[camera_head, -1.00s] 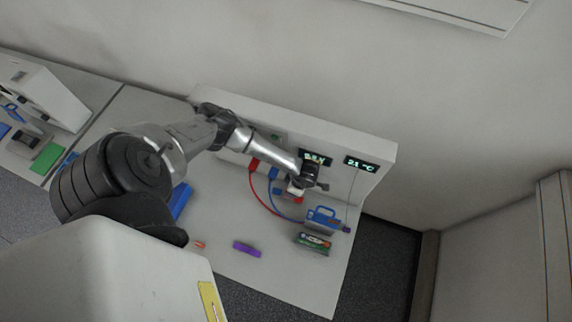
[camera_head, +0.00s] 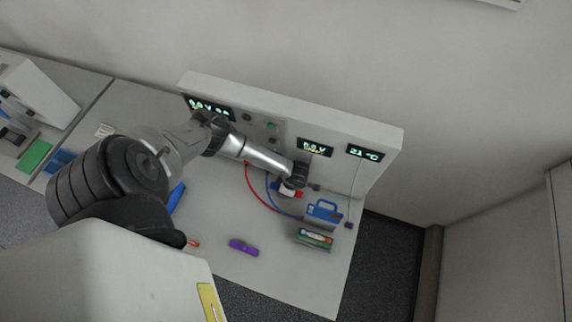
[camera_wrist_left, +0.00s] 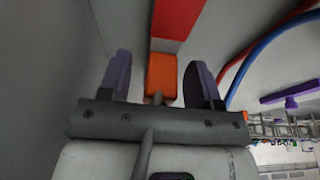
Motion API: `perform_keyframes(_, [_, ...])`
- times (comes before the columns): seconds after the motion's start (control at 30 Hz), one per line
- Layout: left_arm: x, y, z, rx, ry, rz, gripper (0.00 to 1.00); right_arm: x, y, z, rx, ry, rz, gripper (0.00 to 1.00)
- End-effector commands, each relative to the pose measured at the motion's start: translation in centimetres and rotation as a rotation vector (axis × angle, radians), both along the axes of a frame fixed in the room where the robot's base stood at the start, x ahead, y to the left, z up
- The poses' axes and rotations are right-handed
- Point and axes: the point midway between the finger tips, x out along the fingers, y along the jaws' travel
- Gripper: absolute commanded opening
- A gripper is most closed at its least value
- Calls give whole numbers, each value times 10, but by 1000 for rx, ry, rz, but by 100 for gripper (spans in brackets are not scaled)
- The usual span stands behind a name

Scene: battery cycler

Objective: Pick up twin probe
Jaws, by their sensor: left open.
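The twin probe seems to be the small red-and-white piece (camera_head: 297,194) on the bench by the instrument's front, where the red cable (camera_head: 259,199) and blue cable (camera_head: 277,203) run. My left gripper (camera_head: 290,188) is right over it and hides part of it. In the left wrist view, my left gripper's purple fingers (camera_wrist_left: 162,82) are open. An orange block (camera_wrist_left: 161,72) with a red part (camera_wrist_left: 178,20) beyond it lies between them, with a gap on the left side; contact on the right is unclear. My right gripper is not in view.
A blue-handled holder (camera_head: 322,211) and a green-labelled battery (camera_head: 314,239) stand to the right. A purple piece (camera_head: 243,247) lies near the bench's front. The instrument panel (camera_head: 340,157) with lit displays rises behind.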

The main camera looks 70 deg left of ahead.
Motion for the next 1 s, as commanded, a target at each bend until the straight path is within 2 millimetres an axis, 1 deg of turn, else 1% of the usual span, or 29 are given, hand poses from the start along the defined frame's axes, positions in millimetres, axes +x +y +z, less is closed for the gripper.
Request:
perform_keyframes(0.03, [0, 1, -5, 0, 0, 1, 57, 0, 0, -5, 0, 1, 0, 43])
perform_keyframes(0.27, [-1, 1, -3, 0, 0, 1, 57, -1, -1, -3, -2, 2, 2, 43])
perform_keyframes(0.87, [-1, 1, -3, 0, 0, 1, 0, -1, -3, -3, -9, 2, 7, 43])
perform_keyframes(1.0, [-1, 1, -3, 0, 0, 1, 0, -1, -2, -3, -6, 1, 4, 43])
